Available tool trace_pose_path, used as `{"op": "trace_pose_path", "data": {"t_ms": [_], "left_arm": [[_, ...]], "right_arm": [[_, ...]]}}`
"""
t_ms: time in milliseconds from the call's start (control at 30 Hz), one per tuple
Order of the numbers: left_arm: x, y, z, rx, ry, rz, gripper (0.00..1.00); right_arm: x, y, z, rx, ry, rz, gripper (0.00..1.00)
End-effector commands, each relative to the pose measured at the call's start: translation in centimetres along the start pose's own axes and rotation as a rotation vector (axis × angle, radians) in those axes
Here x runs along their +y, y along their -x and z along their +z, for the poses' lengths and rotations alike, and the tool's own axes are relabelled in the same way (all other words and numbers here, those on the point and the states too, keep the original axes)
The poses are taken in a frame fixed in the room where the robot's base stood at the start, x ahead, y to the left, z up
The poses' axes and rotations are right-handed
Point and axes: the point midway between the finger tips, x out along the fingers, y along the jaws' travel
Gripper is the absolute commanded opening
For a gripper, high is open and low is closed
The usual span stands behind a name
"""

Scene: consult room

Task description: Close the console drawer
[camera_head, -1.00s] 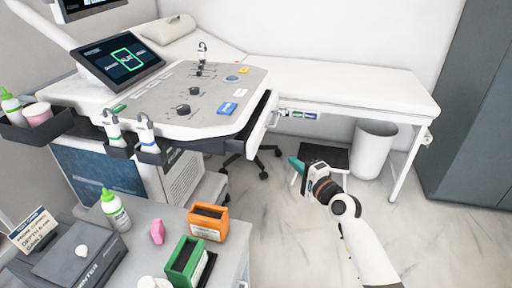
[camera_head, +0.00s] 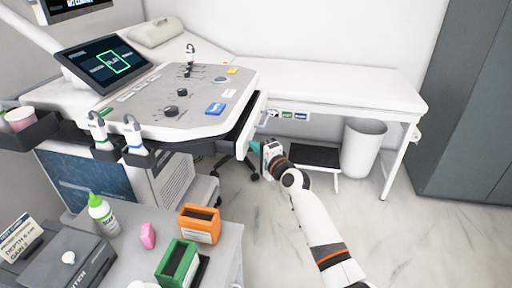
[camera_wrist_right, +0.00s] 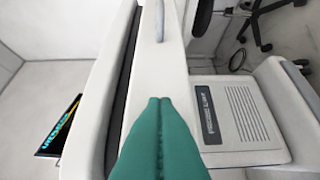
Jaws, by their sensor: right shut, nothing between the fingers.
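The console (camera_head: 150,108) has a drawer at its right side. The white drawer front (camera_head: 250,125) stands out from the console body, with a dark gap (camera_head: 238,122) behind it, so the drawer is partly open. My right gripper (camera_head: 254,147), with teal fingers, is at the lower near end of the drawer front. In the right wrist view the fingers (camera_wrist_right: 160,104) are shut and empty and point at the white drawer front (camera_wrist_right: 160,70), which has a grey handle (camera_wrist_right: 159,22). I cannot tell whether the fingertips touch it. My left gripper is out of view.
A white exam bed (camera_head: 340,85) stands behind, with a white bin (camera_head: 363,150) and a dark step stool (camera_head: 314,157) near it. A cart (camera_head: 225,240) in front holds a bottle (camera_head: 103,215) and orange (camera_head: 199,224) and green (camera_head: 178,264) boxes. Floor at right is clear.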

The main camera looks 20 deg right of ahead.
Motion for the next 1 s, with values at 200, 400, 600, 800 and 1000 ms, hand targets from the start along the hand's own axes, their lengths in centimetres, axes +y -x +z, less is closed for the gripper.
{"op": "trace_pose_path", "data": {"t_ms": [200, 400, 600, 800, 1000], "left_arm": [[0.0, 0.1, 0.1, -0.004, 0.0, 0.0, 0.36], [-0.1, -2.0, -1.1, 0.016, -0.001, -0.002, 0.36], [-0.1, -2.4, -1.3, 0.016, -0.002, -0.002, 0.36], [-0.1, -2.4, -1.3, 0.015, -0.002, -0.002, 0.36], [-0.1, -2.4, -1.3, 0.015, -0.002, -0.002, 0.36]], "right_arm": [[0.1, -0.4, -0.4, 0.001, -0.002, 0.0, 0.0], [0.1, -3.4, -3.5, 0.003, -0.004, 0.0, 0.0], [0.0, -5.2, -5.3, 0.001, -0.001, 0.0, 0.0], [0.1, -5.4, -5.5, 0.003, 0.0, 0.002, 0.0], [0.2, -5.4, -5.6, 0.005, 0.0, 0.002, 0.0]]}}
